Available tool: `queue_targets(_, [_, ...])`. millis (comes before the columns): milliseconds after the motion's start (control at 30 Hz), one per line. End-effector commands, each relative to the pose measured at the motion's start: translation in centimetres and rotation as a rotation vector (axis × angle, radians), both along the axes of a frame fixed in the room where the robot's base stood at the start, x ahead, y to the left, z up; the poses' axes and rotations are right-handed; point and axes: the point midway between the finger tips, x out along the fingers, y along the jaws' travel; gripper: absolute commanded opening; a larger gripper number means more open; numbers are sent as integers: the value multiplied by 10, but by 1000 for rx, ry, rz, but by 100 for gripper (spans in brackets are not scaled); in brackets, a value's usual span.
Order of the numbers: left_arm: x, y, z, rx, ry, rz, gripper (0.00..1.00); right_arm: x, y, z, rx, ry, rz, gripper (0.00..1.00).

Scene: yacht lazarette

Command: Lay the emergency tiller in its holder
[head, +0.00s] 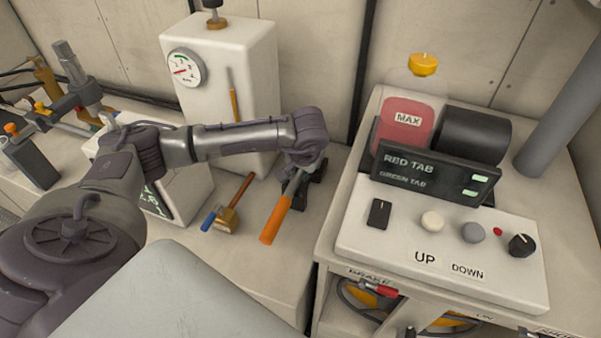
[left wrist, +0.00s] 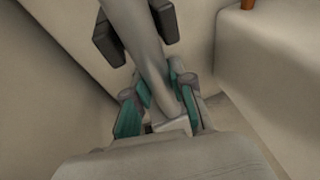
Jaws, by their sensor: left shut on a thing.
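The emergency tiller has an orange grip (head: 276,221) and a grey shaft, which also shows in the left wrist view (left wrist: 146,62). My left gripper (head: 298,172) is shut on the grey shaft; its teal-padded fingers (left wrist: 160,108) sit on both sides of it. The dark holder (head: 317,187) stands just beside and behind the gripper, partly hidden by it. In the left wrist view its two dark blocks (left wrist: 111,45) flank the shaft. I cannot tell whether the shaft touches or rests in it. My right gripper is not in view.
A white tank with a gauge (head: 185,68) stands behind my left arm. A brass-headed tool (head: 227,219) with a blue end lies on the bench left of the orange grip. A control panel (head: 440,245) stands on the cabinet at right. Bare bench shows in front of the tool.

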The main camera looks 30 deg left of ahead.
Motion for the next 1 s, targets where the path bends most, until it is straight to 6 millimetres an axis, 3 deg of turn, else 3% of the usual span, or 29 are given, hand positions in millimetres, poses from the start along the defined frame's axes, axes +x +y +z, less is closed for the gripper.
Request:
queue_targets(100, [1,0,-11,-1,-2,0,0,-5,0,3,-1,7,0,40])
queue_targets(433, [1,0,-15,0,-5,0,0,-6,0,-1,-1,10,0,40])
queue_targets(467, [0,0,-16,0,-1,0,26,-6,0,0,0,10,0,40])
queue_targets(600, [0,0,-15,0,-1,0,48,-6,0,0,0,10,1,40])
queue_targets(1000, [-1,-2,-8,-1,-3,-1,48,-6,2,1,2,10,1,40])
